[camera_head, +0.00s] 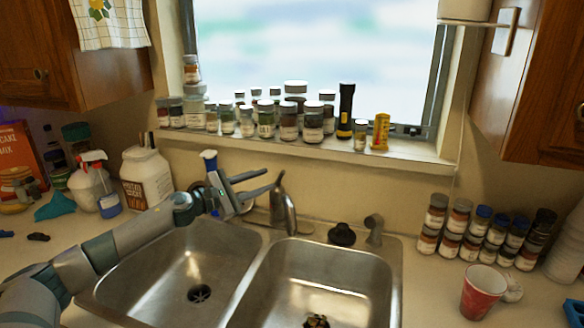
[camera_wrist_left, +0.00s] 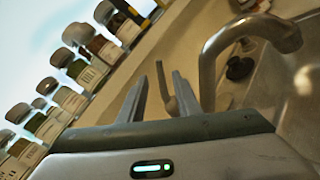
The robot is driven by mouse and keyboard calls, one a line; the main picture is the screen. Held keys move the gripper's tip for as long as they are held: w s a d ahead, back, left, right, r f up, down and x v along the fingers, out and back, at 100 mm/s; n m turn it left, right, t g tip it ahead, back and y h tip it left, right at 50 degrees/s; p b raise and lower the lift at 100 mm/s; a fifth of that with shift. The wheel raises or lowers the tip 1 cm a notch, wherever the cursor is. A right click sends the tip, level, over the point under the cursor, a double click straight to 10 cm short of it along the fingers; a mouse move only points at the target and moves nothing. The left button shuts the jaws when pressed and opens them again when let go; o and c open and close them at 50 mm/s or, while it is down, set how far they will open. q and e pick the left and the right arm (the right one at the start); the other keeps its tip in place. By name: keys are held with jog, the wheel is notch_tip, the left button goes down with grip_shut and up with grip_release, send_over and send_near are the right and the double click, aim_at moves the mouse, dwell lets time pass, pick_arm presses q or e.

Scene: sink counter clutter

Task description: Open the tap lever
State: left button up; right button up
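The metal tap (camera_head: 290,212) stands behind the double sink, with its slim lever (camera_head: 279,180) pointing up. My left gripper (camera_head: 268,180) reaches in from the left, its two fingers apart and pointing at the lever. In the left wrist view the open fingers (camera_wrist_left: 159,77) point ahead, and a thin upright piece that looks like the lever (camera_wrist_left: 163,85) shows between them. The curved spout (camera_wrist_left: 238,40) rises to the right of the fingers. I cannot tell whether a finger touches the lever. My right gripper is out of view.
The double steel sink (camera_head: 246,292) lies below the tap. Several jars and a black torch (camera_head: 345,112) line the windowsill. A black knob (camera_head: 342,235) and a short metal fitting (camera_head: 374,228) stand right of the tap. A red cup (camera_head: 482,292) is at right.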

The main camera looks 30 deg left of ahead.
aim_at(281, 177)
pick_arm(q)
jog(key=p+x, duration=0.4)
jog(key=x, duration=0.7)
jog(key=shift+p, duration=0.4)
jog(key=shift+w, duration=0.1)
grip_shut()
